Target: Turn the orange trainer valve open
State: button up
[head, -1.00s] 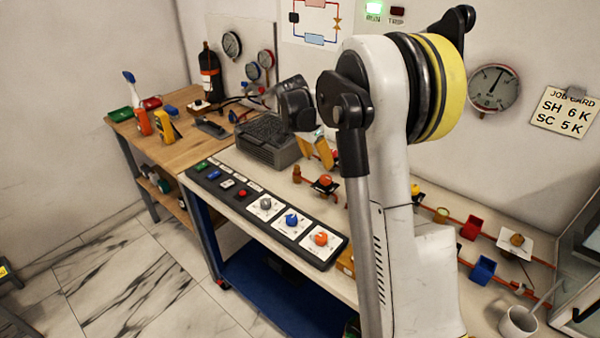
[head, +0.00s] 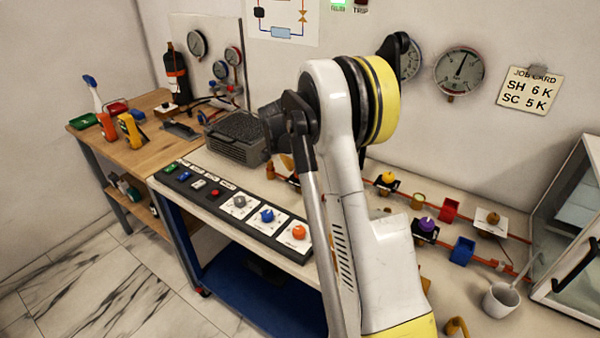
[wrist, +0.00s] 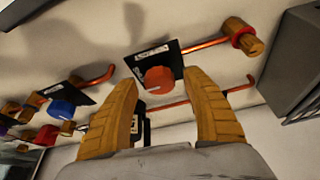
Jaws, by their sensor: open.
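In the wrist view an orange-red knob (wrist: 160,79) with a pale mark stands on a tilted black plate (wrist: 150,62) with a copper pipe. My gripper (wrist: 161,84) is open, with one yellow-brown finger on each side of the knob's outline. Contact and remaining distance cannot be told. In the head view my arm hides most of this valve and my gripper; only bits of the fingers (head: 287,161) show. Another orange knob (head: 299,232) sits on a white card at the near end of the black control panel.
The panel also carries a blue knob (head: 266,215) and a grey knob (head: 239,201). A blue-knobbed valve (wrist: 61,108) lies left in the wrist view. A grey ribbed unit (head: 238,140) stands beside the gripper. Copper pipes, cups and a white mug (head: 501,299) occupy the right bench.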

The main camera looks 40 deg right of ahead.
jog(key=c, duration=1.2)
jog(key=n, duration=0.2)
jog(key=n+t+y+p, duration=0.1)
jog(key=n, duration=0.1)
jog(key=shift+n+t, duration=0.3)
jog(key=n+t+y+p, duration=0.1)
jog(key=n, duration=0.3)
jog(key=shift+n, duration=0.3)
jog(key=n+y, duration=0.1)
jog(key=n, duration=0.1)
jog(key=n+t, duration=0.1)
jog(key=n, duration=0.1)
jog(key=shift+n+y, duration=0.3)
jog(key=shift+y, duration=0.1)
jog(key=shift+n+y+p, duration=0.45)
jog(key=shift+n+y, duration=0.35)
jog(key=shift+n, duration=1.3)
